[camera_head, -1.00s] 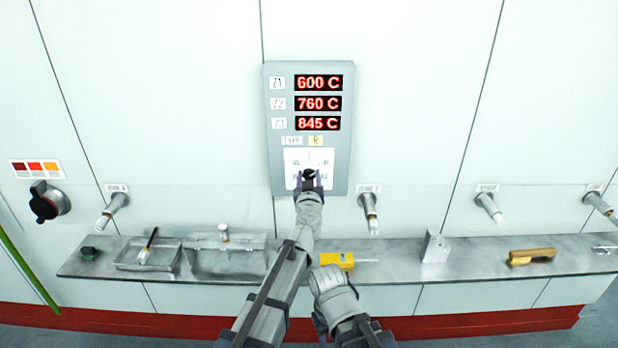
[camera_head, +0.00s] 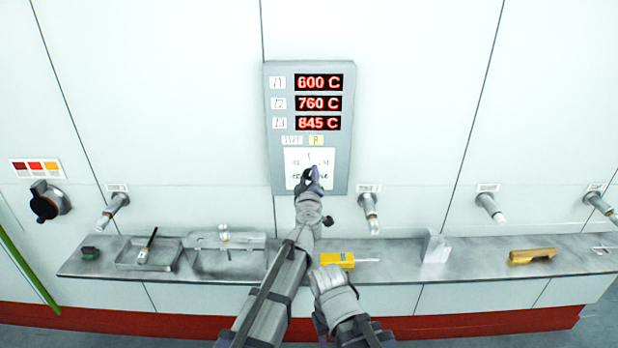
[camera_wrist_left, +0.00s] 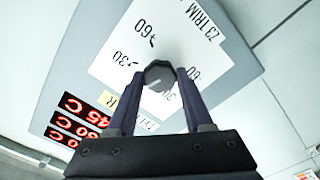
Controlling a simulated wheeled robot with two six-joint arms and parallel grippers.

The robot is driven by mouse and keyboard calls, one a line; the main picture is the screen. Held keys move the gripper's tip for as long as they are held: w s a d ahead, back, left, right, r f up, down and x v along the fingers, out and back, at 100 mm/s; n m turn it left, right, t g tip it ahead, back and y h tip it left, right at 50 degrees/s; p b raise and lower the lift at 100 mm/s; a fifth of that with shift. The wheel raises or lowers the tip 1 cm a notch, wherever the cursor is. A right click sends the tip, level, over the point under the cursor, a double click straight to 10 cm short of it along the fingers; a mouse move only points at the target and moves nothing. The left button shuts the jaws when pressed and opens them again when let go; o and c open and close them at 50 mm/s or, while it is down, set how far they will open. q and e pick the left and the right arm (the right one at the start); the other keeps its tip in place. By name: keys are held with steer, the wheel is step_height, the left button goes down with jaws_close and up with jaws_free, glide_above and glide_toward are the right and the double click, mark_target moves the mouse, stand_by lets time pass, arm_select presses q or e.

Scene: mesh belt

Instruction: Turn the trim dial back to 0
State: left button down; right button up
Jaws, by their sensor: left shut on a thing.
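The trim dial is a small dark round knob (camera_wrist_left: 159,74) on a white card (camera_wrist_left: 150,35) marked "Z3 TRIM" with 30 and 60 marks on both sides. In the head view the card (camera_head: 296,157) is on the lower part of a grey panel (camera_head: 343,170). My left gripper (camera_wrist_left: 160,80) is shut on the knob, one finger on each side; it also shows in the head view (camera_head: 309,179), tilted. The knob's pointer is too small to read surely. The panel display (camera_head: 319,103) reads 600 C, 760 C and 845 C.
A steel shelf (camera_head: 400,258) runs below.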

arm_select(q)
steer(key=shift+n, duration=1.5)
steer(key=shift+f, duration=0.1)
steer(key=shift+c, duration=1.5)
jaws_free()
